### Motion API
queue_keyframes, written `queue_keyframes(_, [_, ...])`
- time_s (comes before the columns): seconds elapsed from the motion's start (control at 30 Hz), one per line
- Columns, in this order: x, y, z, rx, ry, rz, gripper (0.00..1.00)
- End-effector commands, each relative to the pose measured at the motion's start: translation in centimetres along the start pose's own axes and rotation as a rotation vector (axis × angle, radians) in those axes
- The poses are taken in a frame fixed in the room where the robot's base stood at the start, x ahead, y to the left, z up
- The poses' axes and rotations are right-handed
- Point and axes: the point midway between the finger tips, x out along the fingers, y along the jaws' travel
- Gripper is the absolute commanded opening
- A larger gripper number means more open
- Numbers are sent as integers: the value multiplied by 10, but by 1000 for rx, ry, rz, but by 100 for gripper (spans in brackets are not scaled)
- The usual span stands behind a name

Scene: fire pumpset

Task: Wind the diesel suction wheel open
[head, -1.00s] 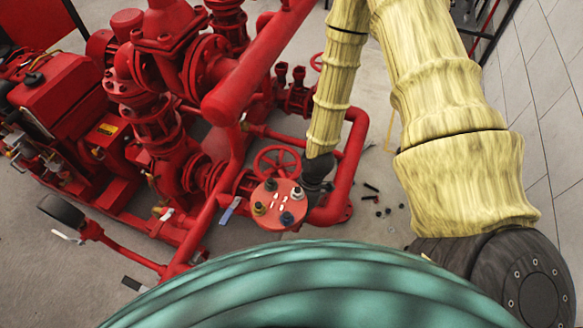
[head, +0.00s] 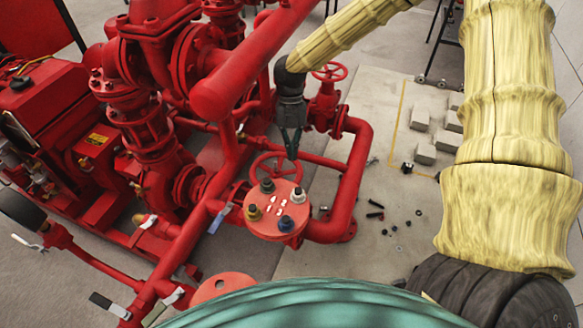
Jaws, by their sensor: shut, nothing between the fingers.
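A red spoked handwheel (head: 258,161) sits low among the red pipes, just behind a round red flange (head: 268,222) that hides part of its near side. A second, smaller red handwheel (head: 330,71) stands on a valve farther back. No label shows which of them is the diesel suction wheel. My gripper (head: 291,156) points down above the far right part of the nearer wheel. Its dark fingers are shut and hold nothing. The tips overlap the wheel's rim in the picture; I cannot tell whether they touch it.
A thick red pipe (head: 256,65) slants across left of my gripper. A red pipe (head: 357,180) bends along the right. Loose bolts (head: 375,205) and several grey blocks (head: 420,116) lie on the floor at right. Red pump machinery fills the left.

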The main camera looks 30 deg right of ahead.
Motion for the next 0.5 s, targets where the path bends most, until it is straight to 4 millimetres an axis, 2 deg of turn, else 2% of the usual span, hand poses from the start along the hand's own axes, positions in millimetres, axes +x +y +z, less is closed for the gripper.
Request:
queue_keyframes(0.17, [18,-1,-1,-3,4,-3,0])
queue_keyframes(0.5, [70,0,-2,-1,4,-3,0])
